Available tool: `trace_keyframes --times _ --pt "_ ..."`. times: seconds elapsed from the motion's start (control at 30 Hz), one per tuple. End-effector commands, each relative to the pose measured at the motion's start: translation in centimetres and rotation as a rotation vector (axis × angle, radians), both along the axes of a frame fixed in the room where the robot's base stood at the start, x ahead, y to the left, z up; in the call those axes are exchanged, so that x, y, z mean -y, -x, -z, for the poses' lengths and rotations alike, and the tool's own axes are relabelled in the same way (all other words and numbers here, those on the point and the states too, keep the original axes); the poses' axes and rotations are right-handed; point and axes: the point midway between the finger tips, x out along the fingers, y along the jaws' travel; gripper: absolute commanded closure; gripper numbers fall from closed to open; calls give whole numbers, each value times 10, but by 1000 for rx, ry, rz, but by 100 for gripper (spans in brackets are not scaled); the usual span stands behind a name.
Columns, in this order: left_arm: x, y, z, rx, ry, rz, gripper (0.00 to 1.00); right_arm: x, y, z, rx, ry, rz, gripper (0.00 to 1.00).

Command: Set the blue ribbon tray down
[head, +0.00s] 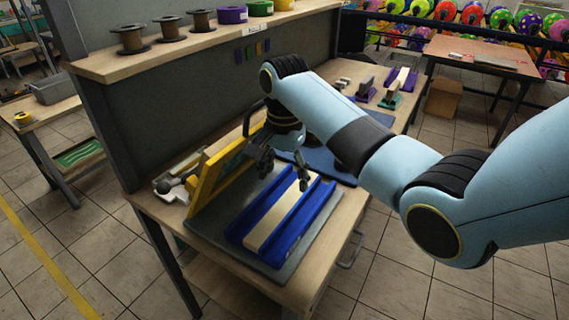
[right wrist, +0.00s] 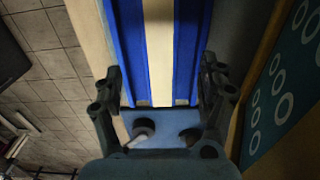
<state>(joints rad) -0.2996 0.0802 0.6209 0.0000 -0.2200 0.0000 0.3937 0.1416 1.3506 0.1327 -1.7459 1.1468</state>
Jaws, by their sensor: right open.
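The blue ribbon tray (head: 308,212) is a long trough with blue rails and a cream strip (head: 276,216) along its middle. It lies flat on a dark grey base plate (head: 275,264) on the workbench. My right gripper (head: 284,173) is over the tray's far end, its fingers spread. In the right wrist view, the tray (right wrist: 190,50) runs away between the open fingers of my right gripper (right wrist: 163,85), with a gap at each side. Whether a finger touches the tray I cannot tell. My left gripper is out of view.
A raised yellow frame (head: 206,188) stands along the plate's left side; its patterned teal panel (right wrist: 283,90) shows in the right wrist view. A shelf (head: 180,52) with spools overhangs the bench. Purple and green tools (head: 389,98) lie farther back. Bench edge is close on the right.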

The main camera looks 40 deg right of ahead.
Motion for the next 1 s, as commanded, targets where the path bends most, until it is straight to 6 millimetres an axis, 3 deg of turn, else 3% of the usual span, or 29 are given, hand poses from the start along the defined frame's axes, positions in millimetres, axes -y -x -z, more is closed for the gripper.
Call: trace_keyframes --times 0.1,0.23,0.8,0.9,1.0 --pt "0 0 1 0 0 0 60 0 -1 -18 1 1 0 25" --pt "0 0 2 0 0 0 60 0 0 -28 0 0 0 25" --pt "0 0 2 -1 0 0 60 0 1 -30 0 0 -2 25" --pt "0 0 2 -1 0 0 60 -1 9 -24 7 6 -40 25" --pt "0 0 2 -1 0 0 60 -4 35 -11 31 24 -159 25"
